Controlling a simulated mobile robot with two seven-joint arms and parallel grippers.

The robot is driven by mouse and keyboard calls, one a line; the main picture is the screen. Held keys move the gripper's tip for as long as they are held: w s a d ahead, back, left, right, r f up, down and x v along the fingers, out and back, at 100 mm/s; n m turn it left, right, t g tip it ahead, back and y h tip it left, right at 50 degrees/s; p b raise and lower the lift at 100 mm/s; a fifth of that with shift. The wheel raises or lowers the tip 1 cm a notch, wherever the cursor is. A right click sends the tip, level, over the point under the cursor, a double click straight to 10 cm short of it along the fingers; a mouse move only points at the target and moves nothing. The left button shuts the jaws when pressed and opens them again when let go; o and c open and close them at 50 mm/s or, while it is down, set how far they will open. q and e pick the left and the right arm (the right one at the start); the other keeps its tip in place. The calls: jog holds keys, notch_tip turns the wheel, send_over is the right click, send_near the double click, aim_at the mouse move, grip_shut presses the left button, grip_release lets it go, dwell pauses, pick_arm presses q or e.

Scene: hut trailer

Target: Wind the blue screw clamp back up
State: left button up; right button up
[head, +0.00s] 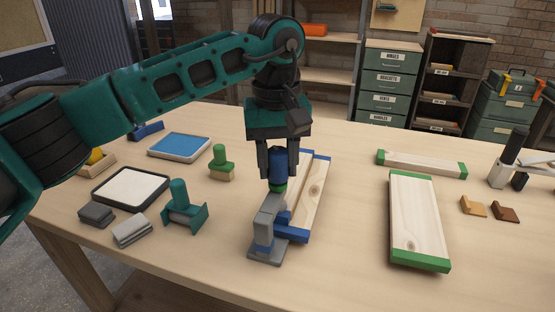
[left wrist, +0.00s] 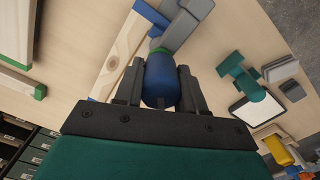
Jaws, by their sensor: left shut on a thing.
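The blue screw clamp (head: 266,232) stands on the bench, with a grey base and upright and a blue screw handle (head: 278,163) at its top. My left gripper (head: 278,175) comes down from above and is shut on the blue handle. The left wrist view shows the handle (left wrist: 160,82) between the two dark fingers, with the clamp's grey arm (left wrist: 184,28) beyond it. A wooden board with blue ends (head: 312,190) lies next to the clamp. The handle and gripper hide where the screw meets the board. My right gripper is not in view.
A teal clamp-like tool (head: 184,212), grey blocks (head: 131,231), a white-topped tray (head: 131,187), a blue-topped tray (head: 180,145) and a green-handled stamp (head: 221,164) stand left. Boards with green ends (head: 418,215) lie right. The bench between the blue-ended and green-ended boards is clear.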

pick_arm(q)
jog(key=shift+n, duration=0.4)
jog(key=shift+c, duration=0.2)
